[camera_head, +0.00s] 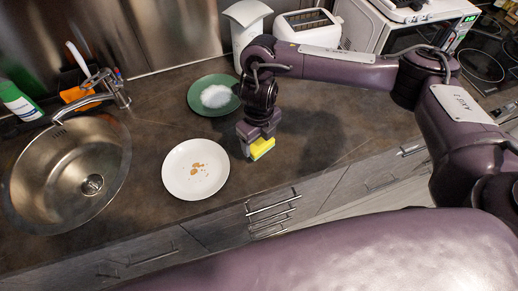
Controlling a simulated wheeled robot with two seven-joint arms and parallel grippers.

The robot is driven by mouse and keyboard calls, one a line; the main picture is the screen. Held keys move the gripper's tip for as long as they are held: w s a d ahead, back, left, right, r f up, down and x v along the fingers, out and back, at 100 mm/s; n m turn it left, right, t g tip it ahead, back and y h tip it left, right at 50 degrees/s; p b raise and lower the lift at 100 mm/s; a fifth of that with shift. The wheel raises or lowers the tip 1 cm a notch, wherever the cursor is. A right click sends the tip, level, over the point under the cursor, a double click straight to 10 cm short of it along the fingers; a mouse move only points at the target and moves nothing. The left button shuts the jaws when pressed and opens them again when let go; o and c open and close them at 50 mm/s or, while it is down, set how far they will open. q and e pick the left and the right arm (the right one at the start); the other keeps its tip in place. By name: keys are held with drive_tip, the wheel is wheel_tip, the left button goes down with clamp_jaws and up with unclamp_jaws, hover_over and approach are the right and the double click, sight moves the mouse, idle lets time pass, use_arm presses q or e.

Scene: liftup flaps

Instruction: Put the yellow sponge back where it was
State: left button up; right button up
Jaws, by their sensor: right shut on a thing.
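The yellow sponge (262,149) has a green side and is in the jaws of my right gripper (254,145). The gripper points down, just right of the white plate (183,181) near the counter's front edge. I cannot tell whether the sponge touches the counter. The white plate has brown crumbs on it. A green plate (195,104) with a white foamy or powdery heap lies behind it. My left gripper is not in view.
A round steel sink (35,165) with a faucet (118,97) is at the left. A green-and-white bottle (18,101) and an orange item (76,94) stand behind it. A white toaster (305,27) and a microwave (375,30) are at the back. Counter right of the gripper is clear.

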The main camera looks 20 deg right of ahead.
sight(259, 150)
wheel_tip(259, 150, down, 5)
drive_tip(key=shift+f+b, duration=0.1)
drive_tip(key=shift+b, duration=0.55)
drive_tip(key=shift+f, duration=0.15)
drive_tip(key=shift+f, duration=0.15)
drive_tip(key=o, duration=0.9)
drive_tip(key=shift+r, duration=0.2)
wheel_tip(259, 150, up, 12)
drive_tip(key=shift+p, duration=0.7)
